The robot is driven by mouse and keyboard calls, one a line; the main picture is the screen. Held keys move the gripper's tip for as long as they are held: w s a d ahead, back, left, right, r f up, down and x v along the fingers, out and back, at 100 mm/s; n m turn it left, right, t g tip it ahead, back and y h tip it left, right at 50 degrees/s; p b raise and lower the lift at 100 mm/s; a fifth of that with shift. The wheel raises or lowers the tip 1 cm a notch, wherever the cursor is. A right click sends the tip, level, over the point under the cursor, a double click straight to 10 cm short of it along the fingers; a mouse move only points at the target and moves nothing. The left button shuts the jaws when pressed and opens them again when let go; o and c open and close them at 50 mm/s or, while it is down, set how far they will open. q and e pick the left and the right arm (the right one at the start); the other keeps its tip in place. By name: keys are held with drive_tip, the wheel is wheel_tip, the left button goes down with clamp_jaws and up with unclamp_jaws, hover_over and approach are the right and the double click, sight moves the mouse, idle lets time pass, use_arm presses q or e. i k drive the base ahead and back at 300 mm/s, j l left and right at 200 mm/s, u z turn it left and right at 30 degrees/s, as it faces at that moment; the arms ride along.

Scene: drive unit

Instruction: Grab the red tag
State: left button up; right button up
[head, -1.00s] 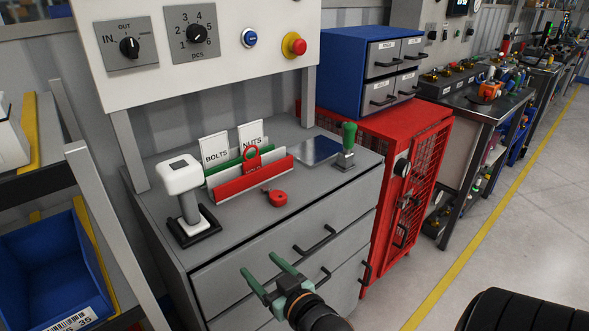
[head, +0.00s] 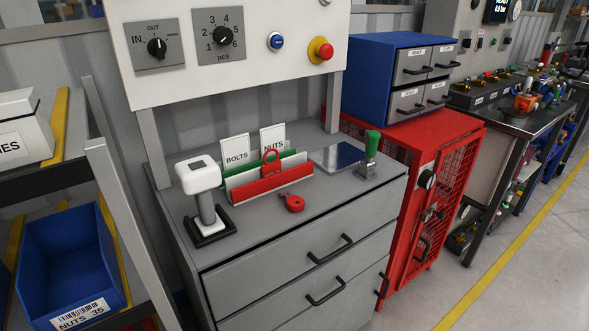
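A small round red tag (head: 293,203) lies on the grey cabinet top in the head view. It has a small dark spot toward its upper left end. It sits just in front of a card holder (head: 258,189) with a red front, and a small gap seems to separate them. Neither of my grippers is in view.
A white-headed stand (head: 206,210) on a black base is left of the holder. A green-handled stamp (head: 370,155) and a flat dark plate (head: 337,157) are to the right. A control panel (head: 180,75) overhangs behind. The front right counter is clear.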

sight(268, 168)
drive_tip(key=u, duration=0.5)
drive_tip(key=l+u, duration=0.2)
drive_tip(key=u, duration=0.15)
drive_tip(key=i+l+u, duration=0.1)
drive_tip(key=u, duration=0.25)
drive_tip(key=l+u, duration=0.6)
drive_tip(key=l, duration=0.15)
drive_tip(key=k+l+u, duration=0.25)
drive_tip(key=k+l, duration=0.1)
drive_tip(key=l, duration=0.3)
drive_tip(key=l+u, duration=0.1)
drive_tip(key=l, duration=0.25)
drive_tip(key=k+l, duration=0.15)
drive_tip(key=l, duration=0.2)
drive_tip(key=k+l+u, duration=0.1)
drive_tip(key=l, duration=0.3)
